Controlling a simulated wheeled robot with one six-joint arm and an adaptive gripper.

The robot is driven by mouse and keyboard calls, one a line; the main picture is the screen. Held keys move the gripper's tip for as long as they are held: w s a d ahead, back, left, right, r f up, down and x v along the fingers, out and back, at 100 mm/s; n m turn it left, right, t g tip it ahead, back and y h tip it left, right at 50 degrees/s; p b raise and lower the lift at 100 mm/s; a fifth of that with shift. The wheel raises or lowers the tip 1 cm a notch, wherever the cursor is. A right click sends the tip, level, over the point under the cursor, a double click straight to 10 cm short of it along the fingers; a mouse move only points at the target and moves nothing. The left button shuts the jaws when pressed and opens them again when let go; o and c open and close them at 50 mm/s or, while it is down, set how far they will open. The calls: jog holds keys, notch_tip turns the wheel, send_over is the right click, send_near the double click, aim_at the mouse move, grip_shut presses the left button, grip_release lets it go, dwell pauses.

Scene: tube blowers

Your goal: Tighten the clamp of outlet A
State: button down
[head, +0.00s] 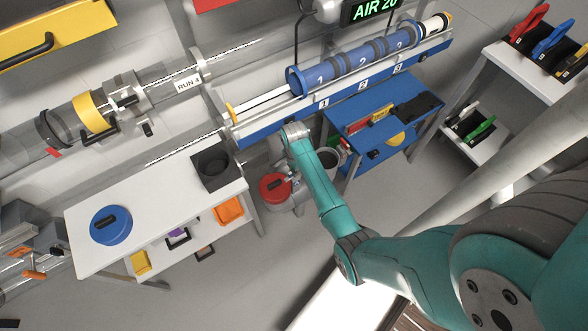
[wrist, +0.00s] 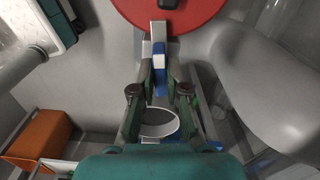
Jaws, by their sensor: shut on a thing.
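My gripper (wrist: 158,74) shows in the wrist view, its two dark fingers closed on a narrow blue-and-white piece (wrist: 159,54). I cannot tell what this piece is. In the head view my teal arm reaches towards the middle, and the fingers are not clear there. A red round lid with a black handle (head: 275,187) lies below the arm's end; it also shows just beyond the fingers in the wrist view (wrist: 185,14). No label for outlet A is readable. A clear tube with a yellow collar (head: 93,111) and clamp-like fittings runs at the left, but I cannot tell whether outlet A's clamp is there.
A white table (head: 90,258) bears a blue round lid (head: 110,225) and a black box with a round opening (head: 212,165). A blue numbered tube (head: 350,65) runs above a blue bench (head: 375,110). Orange (wrist: 38,140) and grey bodies flank the gripper. Open floor lies at the lower middle.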

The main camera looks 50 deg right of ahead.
jog(key=shift+m, duration=0.7)
jog(key=c, duration=1.2)
grip_release()
notch_tip(320, 180, up, 12)
